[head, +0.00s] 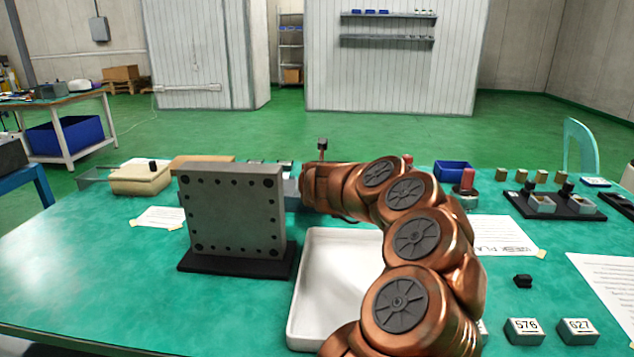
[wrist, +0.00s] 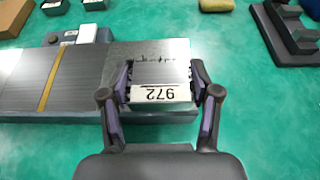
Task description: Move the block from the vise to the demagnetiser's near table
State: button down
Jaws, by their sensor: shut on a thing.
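In the wrist view my gripper (wrist: 160,78) is shut on a small grey steel block (wrist: 160,93), with a finger on each side. The block's white label reads 972, upside down in this view. The block is over the right part of a flat steel-topped unit with a brass strip (wrist: 52,80), which looks like the demagnetiser. I cannot tell whether the block touches its top. A dark grey stepped fixture (wrist: 290,35) at the upper right may be the vise; only part shows. In the head view the block and my fingers are hidden behind the upright plate and my arm.
An upright drilled steel plate (head: 236,212) on a black base stands left of my arm. A white tray (head: 312,270) lies beside it, partly covered by my arm. Labelled blocks (head: 524,331) and a black stand (head: 555,208) are at the right. Green tabletop is clear at the left.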

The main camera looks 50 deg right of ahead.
jog(key=shift+w+d+f+p, duration=0.1)
jog(key=shift+w+d+p, duration=0.1)
jog(key=shift+w+d, duration=0.45)
jog(key=shift+w+d+f+p, duration=0.15)
jog(key=shift+w+d, duration=0.15)
jog(key=shift+w, duration=0.7)
jog(key=shift+w+d+r+p, duration=0.1)
jog(key=shift+w+d+p, duration=0.1)
jog(key=shift+w+d, duration=0.45)
jog(key=shift+w+a+f+b, duration=0.15)
jog(key=shift+f+b, duration=0.25)
jog(key=shift+f, duration=0.5)
jog(key=shift+w+d+f+b, duration=0.15)
jog(key=shift+f+b, duration=0.2)
jog(key=shift+f, duration=0.55)
jog(key=shift+a, duration=0.1)
jog(key=shift+f, duration=0.15)
jog(key=shift+c, duration=1.2)
grip_release()
